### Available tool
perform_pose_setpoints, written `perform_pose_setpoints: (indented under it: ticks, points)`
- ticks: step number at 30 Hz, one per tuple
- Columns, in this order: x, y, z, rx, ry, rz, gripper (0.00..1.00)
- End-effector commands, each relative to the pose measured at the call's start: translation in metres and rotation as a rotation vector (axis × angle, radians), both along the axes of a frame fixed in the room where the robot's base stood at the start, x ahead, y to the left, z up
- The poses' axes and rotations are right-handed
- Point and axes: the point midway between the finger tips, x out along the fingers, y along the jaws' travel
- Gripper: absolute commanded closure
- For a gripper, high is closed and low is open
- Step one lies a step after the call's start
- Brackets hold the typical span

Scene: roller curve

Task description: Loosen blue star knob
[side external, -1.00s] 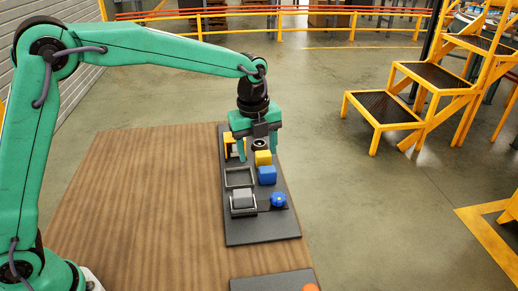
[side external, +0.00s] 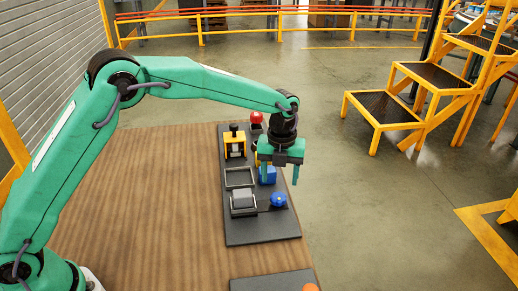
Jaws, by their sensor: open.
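The blue star knob (side external: 278,199) sits at the near right part of a dark grey board (side external: 262,232) on the wooden table, beside a grey block in a metal frame. My gripper (side external: 281,181) points down with its two fingers apart and nothing between them that I can make out. It is above and a little behind the knob in the picture, apart from it. The left finger overlaps a blue block (side external: 268,175) in this view; I cannot tell whether they touch.
The grey block (side external: 243,197), an empty square frame (side external: 239,169), a yellow bracket with a black knob (side external: 235,143) and a red ball (side external: 257,117) are on the board. A second dark plate (side external: 268,282) lies nearer. The table's left (side external: 150,190) is clear.

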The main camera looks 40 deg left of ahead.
Motion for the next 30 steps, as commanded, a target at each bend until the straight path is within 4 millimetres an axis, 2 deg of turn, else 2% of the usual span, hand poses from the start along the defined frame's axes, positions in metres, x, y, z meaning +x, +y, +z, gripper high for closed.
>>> perform_pose_setpoints:
  ticks: [9, 15, 27, 28, 30]
  points:
    - [-0.001, 0.0, -0.039, 0.001, 0.003, 0.001, 0.4]
    - [0.0, 0.0, -0.057, 0.0, 0.0, 0.001, 0.4]
    - [0.0, 0.0, -0.064, 0.0, 0.0, 0.001, 0.4]
    - [0.0, 0.0, -0.064, 0.0, 0.0, 0.001, 0.42]
    - [0.0, 0.0, -0.063, 0.0, 0.0, 0.001, 0.55]
